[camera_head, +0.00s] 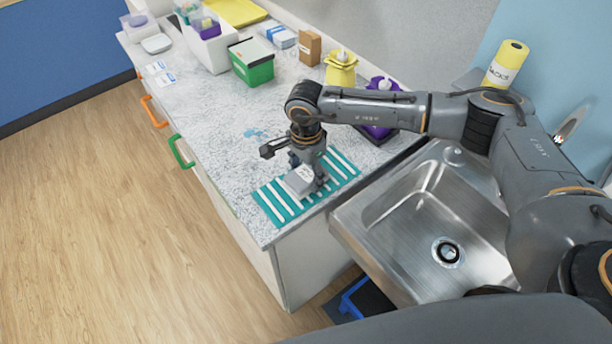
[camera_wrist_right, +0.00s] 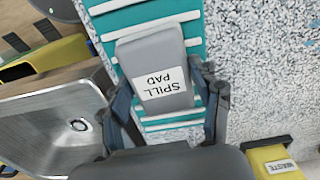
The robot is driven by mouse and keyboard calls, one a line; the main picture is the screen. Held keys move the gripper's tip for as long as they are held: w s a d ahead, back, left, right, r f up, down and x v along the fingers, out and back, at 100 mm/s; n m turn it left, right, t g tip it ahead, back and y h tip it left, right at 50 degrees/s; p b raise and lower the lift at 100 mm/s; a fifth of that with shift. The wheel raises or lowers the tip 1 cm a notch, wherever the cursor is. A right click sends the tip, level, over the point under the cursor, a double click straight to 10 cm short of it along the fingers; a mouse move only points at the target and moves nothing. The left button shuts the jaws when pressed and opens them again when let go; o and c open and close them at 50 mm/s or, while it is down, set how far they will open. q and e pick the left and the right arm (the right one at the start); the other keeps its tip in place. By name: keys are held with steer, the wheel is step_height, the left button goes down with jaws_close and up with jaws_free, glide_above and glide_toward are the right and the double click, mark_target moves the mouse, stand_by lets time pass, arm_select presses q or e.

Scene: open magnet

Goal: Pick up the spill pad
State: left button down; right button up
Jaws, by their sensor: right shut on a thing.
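The spill pad (camera_wrist_right: 160,62) is a grey block with a white label reading "SPILL PAD". In the head view the spill pad (camera_head: 299,182) is at the teal-and-white striped mat (camera_head: 270,205) near the counter's front corner. My right gripper (camera_head: 308,180) is over it from above, partly hiding it. In the right wrist view the two fingers of my right gripper (camera_wrist_right: 170,105) are on either side of the pad, shut on it. I cannot tell whether the pad touches the mat. My left gripper is not in view.
A steel sink (camera_head: 410,220) lies right of the mat. A green box (camera_head: 252,62), a brown box (camera_head: 309,47), a yellow container (camera_head: 341,68) and a purple container (camera_head: 380,128) stand toward the back. A blue spill (camera_head: 256,134) marks the counter. The front-left counter is mostly clear.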

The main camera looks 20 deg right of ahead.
steer(key=shift+r, duration=0.5)
steer(key=s+a+r+b, duration=0.1)
steer(key=r, duration=0.1)
steer(key=s+a+r+b, duration=0.1)
steer(key=s+r, duration=0.1)
steer(key=r, duration=0.1)
steer(key=s+a+r+b, duration=0.1)
steer(key=r+b, duration=0.1)
steer(key=r, duration=0.1)
steer(key=shift+s, duration=0.3)
steer(key=s+a+r+b, duration=0.1)
steer(key=s, duration=0.1)
steer(key=s+a+r+b, duration=0.1)
steer(key=s+a, duration=0.1)
steer(key=s, duration=0.1)
steer(key=s+a+r, duration=0.1)
steer(key=s+r, duration=0.1)
steer(key=shift+s+a+b, duration=0.15)
steer(key=shift+a+b, duration=0.05)
steer(key=shift+b, duration=0.2)
